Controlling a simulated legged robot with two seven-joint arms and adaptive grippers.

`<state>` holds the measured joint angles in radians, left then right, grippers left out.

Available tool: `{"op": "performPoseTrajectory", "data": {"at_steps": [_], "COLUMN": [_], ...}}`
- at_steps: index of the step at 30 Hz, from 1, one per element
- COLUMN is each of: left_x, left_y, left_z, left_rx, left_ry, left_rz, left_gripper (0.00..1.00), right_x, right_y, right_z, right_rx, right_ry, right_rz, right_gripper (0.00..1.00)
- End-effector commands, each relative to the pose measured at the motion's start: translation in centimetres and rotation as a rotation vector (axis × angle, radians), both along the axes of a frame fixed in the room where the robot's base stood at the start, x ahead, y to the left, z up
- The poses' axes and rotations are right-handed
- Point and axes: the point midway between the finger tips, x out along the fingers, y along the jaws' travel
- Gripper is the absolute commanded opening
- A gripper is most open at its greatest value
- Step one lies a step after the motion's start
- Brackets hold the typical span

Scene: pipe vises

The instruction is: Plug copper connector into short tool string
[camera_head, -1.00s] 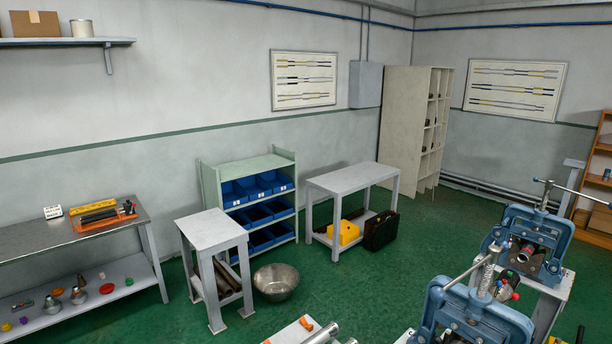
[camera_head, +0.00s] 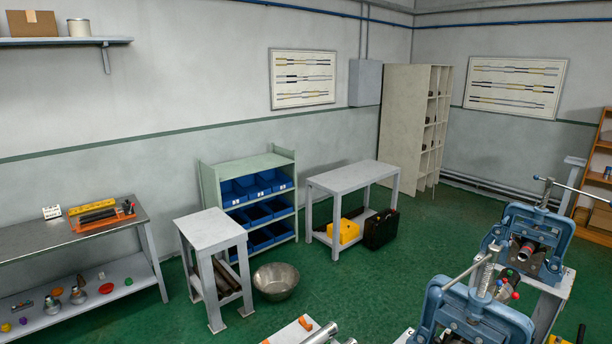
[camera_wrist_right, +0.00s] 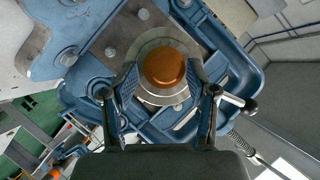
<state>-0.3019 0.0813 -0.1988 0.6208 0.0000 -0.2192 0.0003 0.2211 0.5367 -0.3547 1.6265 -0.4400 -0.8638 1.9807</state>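In the right wrist view a round copper-coloured face (camera_wrist_right: 165,68) sits inside a grey metal ring (camera_wrist_right: 144,97), in front of a blue vise (camera_wrist_right: 85,90). My right gripper (camera_wrist_right: 165,85) has its two fingers spread, one on each side of the ring. I cannot tell whether the pads touch it. I cannot tell whether the copper face is the connector or whether it joins a tool string. Neither gripper shows in the head view.
A nearer blue vise (camera_head: 480,322) stands at the lower right. Metal cylinders (camera_head: 325,333) and an orange part (camera_head: 304,323) lie at the bottom edge. A small grey table (camera_head: 209,232), a metal bowl (camera_head: 275,283) and a blue-bin rack (camera_head: 275,160) stand further back. Green floor between is clear.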

Motion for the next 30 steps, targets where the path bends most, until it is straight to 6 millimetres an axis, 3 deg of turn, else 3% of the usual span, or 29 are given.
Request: {"op": "performPoseTrajectory", "data": {"at_steps": [9,18,23,27,30], "left_x": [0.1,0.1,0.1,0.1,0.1], "left_y": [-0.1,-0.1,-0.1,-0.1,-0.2], "left_z": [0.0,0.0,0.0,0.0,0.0], "left_rx": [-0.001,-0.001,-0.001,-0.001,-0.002], "left_ry": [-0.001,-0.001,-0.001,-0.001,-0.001], "left_rz": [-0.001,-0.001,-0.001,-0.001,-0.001], "left_gripper": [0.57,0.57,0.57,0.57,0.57], "right_x": [-5.9,-9.2,-12.9,-19.5,-23.8], "right_y": [2.7,4.2,6.1,9.4,11.5], "right_z": [2.2,3.3,0.5,-3.4,-5.1], "right_rx": [0.005,-0.004,-0.087,-0.223,-0.308], "right_ry": [0.001,0.017,0.196,0.498,0.671], "right_rz": [0.002,0.005,0.078,0.277,0.454], "right_gripper": [0.57,0.57,0.57,0.57,0.57]}}
